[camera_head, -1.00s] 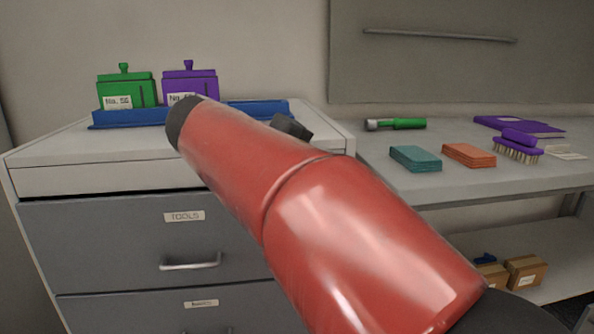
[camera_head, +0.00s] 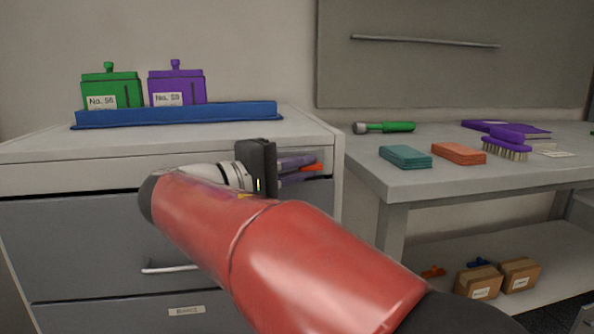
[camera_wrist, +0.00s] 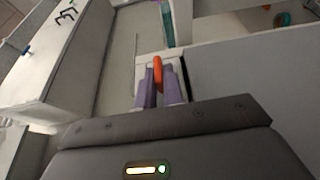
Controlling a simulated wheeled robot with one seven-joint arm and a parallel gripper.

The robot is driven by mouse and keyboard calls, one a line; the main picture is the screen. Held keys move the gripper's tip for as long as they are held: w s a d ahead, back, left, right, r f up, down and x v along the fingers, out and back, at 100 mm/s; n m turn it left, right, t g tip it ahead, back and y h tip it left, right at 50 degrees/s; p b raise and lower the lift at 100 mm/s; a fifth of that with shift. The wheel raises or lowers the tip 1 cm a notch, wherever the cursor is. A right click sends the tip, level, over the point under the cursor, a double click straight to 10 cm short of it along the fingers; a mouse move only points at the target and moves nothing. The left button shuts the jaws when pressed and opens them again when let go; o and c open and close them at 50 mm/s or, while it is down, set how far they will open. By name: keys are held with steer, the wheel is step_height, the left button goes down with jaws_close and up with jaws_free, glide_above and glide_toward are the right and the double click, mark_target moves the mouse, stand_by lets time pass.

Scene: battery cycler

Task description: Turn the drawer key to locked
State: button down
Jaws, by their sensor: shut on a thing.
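The orange-red drawer key (camera_head: 313,168) shows at the upper right of the cabinet's front, and it is also in the wrist view (camera_wrist: 158,72). My gripper (camera_head: 303,169) has purple fingers and reaches to the cabinet from the left. In the wrist view my gripper (camera_wrist: 159,84) is shut on the key, one finger on each side. The key's base and lock face are mostly hidden by the fingers. The drawer cabinet (camera_head: 60,180) stands at the left with its grey drawers flush. My red arm hides part of the drawer fronts.
A blue tray (camera_head: 180,115) on the cabinet bears a green box (camera_head: 112,90) and a purple box (camera_head: 178,84). The bench (camera_head: 440,180) at right holds a green-handled tool (camera_head: 392,127), teal and orange blocks and a purple brush (camera_head: 506,145). Cartons (camera_head: 480,281) sit below.

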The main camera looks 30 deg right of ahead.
stand_by(0.3)
steer(key=c, duration=1.5)
jaws_free()
steer(key=shift+a, duration=0.1)
steer(key=a, duration=0.7)
steer(key=shift+s+a+f, duration=0.1)
steer(key=shift+s+a, duration=0.2)
steer(key=shift+s, duration=0.1)
